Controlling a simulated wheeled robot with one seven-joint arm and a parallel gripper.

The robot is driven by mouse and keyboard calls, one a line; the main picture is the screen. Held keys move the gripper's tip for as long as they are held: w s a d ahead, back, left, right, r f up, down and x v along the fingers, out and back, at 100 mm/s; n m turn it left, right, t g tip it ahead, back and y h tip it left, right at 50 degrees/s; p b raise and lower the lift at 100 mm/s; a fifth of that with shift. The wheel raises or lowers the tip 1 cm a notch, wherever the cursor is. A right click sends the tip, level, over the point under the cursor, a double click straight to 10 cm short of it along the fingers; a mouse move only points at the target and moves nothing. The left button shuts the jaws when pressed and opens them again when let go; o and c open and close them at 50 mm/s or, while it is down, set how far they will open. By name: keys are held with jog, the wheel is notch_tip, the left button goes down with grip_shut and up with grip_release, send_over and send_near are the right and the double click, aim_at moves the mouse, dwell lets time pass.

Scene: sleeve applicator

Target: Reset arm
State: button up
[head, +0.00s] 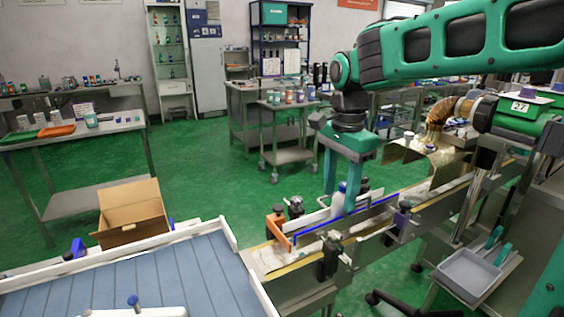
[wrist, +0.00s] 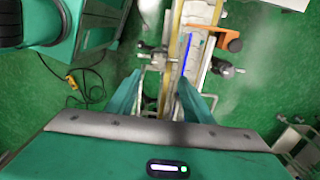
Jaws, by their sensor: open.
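My gripper (head: 341,188) hangs from the green arm at right of centre in the head view, fingers pointing down over the conveyor (head: 290,290). The fingers are apart. In the wrist view, my gripper (wrist: 160,80) shows nothing held between its fingertips.
An orange bracket (head: 278,232) and black clamp knobs line the conveyor. An open cardboard box (head: 132,213) and a blue slatted table (head: 130,285) are at left. A grey tray (head: 468,273) is at lower right. Green floor is clear behind the conveyor.

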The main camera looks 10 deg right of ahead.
jog(key=s+d+f+n, duration=0.4)
jog(key=s+d, duration=0.4)
jog(key=s, duration=0.3)
jog(key=s+d+f+n, duration=0.4)
jog(key=s+d+f, duration=0.2)
jog(key=s+d, duration=0.3)
jog(key=s, duration=0.3)
jog(key=shift+s+d+f, duration=0.2)
jog(key=shift+d, duration=0.05)
jog(key=shift+w+f, duration=0.25)
jog(key=shift+w, duration=0.4)
